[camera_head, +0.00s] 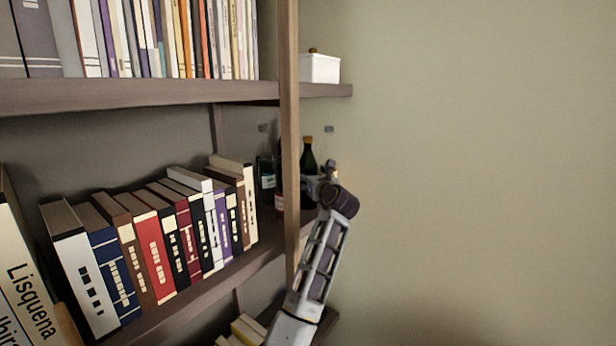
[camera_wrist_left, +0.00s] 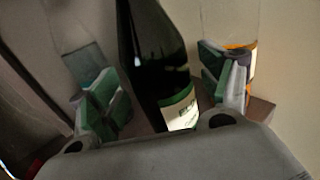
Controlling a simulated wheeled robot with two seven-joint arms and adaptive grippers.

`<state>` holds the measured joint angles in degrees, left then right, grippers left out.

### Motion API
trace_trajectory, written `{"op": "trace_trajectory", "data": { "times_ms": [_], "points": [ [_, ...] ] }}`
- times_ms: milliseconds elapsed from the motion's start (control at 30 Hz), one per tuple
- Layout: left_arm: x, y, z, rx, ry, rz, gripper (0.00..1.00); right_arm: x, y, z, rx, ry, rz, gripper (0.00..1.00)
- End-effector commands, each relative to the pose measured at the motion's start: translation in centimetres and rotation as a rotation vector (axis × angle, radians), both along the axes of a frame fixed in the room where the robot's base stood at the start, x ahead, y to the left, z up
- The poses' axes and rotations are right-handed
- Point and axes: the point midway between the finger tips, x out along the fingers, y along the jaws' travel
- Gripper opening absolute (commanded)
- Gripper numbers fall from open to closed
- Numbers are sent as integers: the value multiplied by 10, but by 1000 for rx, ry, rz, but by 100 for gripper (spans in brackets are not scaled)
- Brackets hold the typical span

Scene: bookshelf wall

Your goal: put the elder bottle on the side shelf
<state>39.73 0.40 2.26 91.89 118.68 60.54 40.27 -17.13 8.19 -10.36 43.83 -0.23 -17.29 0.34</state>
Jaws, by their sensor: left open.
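A dark green bottle (camera_head: 308,157) with a gold top stands on the side shelf behind the wooden upright. My left gripper (camera_head: 325,182) is at that shelf, in front of the bottles. In the left wrist view a dark bottle (camera_wrist_left: 157,50) with a white-green label stands between the open, green-padded fingers of my left gripper (camera_wrist_left: 168,92). A clear bottle (camera_wrist_left: 238,28) with an orange-edged label is behind the right finger, and a clear glass shape (camera_wrist_left: 75,40) is behind the left one. I cannot tell which is the elder bottle. My right gripper is not in view.
The wooden upright (camera_head: 290,120) stands just left of my left arm and partly hides the bottles. Another dark bottle (camera_head: 265,172) shows left of it. Books (camera_head: 155,255) fill the main shelf. A white box (camera_head: 320,68) sits on the upper side shelf. The right is bare wall.

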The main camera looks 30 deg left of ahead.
Motion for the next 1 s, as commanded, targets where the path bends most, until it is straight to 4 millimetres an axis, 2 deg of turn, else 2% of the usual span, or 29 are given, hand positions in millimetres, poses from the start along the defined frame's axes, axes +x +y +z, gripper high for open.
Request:
{"op": "trace_trajectory", "data": {
  "times_ms": [633, 800, 1000],
  "points": [
    [-52, -66, -2, -2, 2, -1, 78, 22, 12, 1, 13, -23, -2, 40],
    [-61, -77, -1, -2, 0, -1, 78, 22, 13, 1, 14, -22, -3, 40],
    [-64, -81, 0, -1, 1, 1, 78, 24, 14, 3, 15, -26, -2, 40]
  ]
}}
